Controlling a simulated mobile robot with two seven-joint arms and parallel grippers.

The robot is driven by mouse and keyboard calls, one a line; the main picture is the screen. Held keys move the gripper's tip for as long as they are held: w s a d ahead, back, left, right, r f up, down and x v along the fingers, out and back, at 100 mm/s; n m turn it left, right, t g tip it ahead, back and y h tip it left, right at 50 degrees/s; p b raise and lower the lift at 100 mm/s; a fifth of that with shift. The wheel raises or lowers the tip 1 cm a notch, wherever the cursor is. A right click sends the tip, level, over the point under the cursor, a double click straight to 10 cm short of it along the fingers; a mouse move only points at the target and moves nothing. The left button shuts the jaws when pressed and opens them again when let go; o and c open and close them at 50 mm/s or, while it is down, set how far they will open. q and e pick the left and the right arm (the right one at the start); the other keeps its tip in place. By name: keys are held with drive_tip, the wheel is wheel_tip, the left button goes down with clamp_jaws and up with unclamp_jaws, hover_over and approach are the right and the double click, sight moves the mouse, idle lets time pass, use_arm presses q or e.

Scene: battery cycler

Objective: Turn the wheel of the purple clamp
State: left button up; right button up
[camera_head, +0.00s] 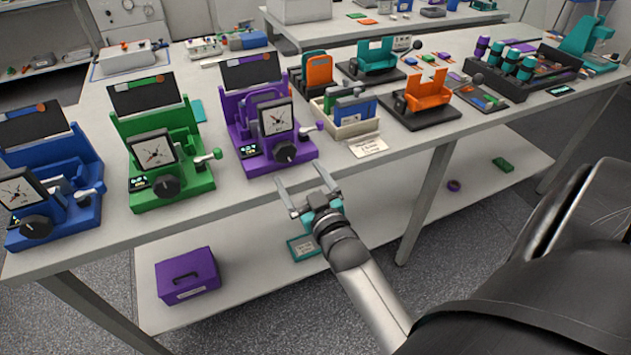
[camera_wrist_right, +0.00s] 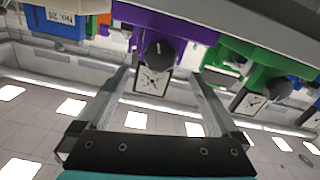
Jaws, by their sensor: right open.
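The purple clamp (camera_head: 262,125) stands on the table, with a dial gauge on its front. Its black wheel (camera_head: 285,152) is below the dial, at the front near the table edge. In the right wrist view, which looks upside down, the wheel (camera_wrist_right: 159,53) shows between my fingers, beyond their tips. My right gripper (camera_head: 305,186) is open and empty in front of the table edge, a little below and to the right of the wheel, apart from it. My left gripper is not in view.
A green clamp (camera_head: 165,150) and a blue clamp (camera_head: 50,190) stand to the left. A wooden tray (camera_head: 343,129) with cards is to the right, a label card (camera_head: 368,146) before it. A purple box (camera_head: 187,274) lies on the lower shelf.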

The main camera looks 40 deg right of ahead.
drive_tip(key=v, duration=0.8)
drive_tip(key=shift+p, duration=0.35)
idle(0.4)
